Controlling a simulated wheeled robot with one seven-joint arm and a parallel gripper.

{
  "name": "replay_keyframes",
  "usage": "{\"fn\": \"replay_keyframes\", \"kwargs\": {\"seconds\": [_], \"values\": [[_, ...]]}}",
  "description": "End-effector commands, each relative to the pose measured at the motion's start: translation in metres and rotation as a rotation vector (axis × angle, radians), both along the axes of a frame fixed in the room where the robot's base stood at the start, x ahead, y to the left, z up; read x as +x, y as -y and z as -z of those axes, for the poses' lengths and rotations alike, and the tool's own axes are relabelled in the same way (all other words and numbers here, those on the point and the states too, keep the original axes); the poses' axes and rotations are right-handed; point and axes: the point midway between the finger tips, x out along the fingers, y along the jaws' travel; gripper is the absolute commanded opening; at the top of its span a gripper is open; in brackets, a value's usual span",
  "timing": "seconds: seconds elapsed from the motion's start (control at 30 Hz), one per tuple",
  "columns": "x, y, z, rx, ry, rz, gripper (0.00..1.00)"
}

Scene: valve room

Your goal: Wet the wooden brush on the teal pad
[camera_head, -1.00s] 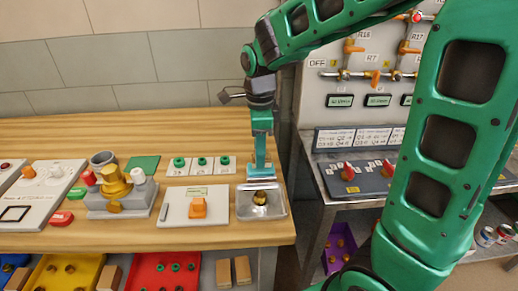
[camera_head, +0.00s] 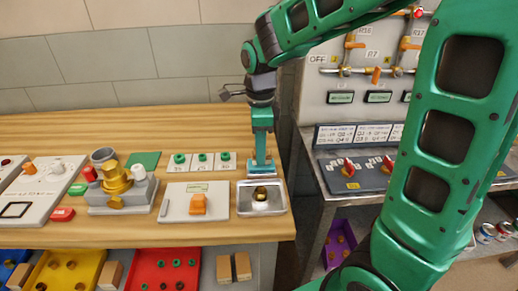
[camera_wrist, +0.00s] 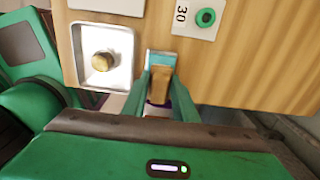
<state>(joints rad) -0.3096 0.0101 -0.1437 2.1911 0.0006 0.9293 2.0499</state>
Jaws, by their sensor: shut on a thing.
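The wooden brush (camera_wrist: 159,86) is between my gripper's fingers in the wrist view, its brown block showing from above. My gripper (camera_head: 261,160) points down over the teal pad (camera_head: 263,172) at the right end of the wooden bench. The pad lies just behind a shiny metal tray. In the wrist view, the pad (camera_wrist: 162,57) shows just beyond the fingers, partly covered by the brush and gripper. My gripper is shut on the brush. The brush's lower end is hidden, so I cannot tell whether it touches the pad.
The metal tray (camera_head: 247,209) holds a brass-coloured round piece (camera_head: 260,194). Cards with green rings (camera_head: 201,161), a white board with an orange block (camera_head: 198,204) and a brass valve (camera_head: 115,180) stand to the left. A valve panel (camera_head: 371,95) stands right, across a gap.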

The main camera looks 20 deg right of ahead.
Motion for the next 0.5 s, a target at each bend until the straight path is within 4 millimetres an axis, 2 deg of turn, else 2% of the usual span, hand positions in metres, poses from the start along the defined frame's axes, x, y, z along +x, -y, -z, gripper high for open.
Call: {"fn": "replay_keyframes", "kwargs": {"seconds": [0.5], "values": [[0.0001,0.0003,0.0054,0.0,0.0,0.001,0.08]]}}
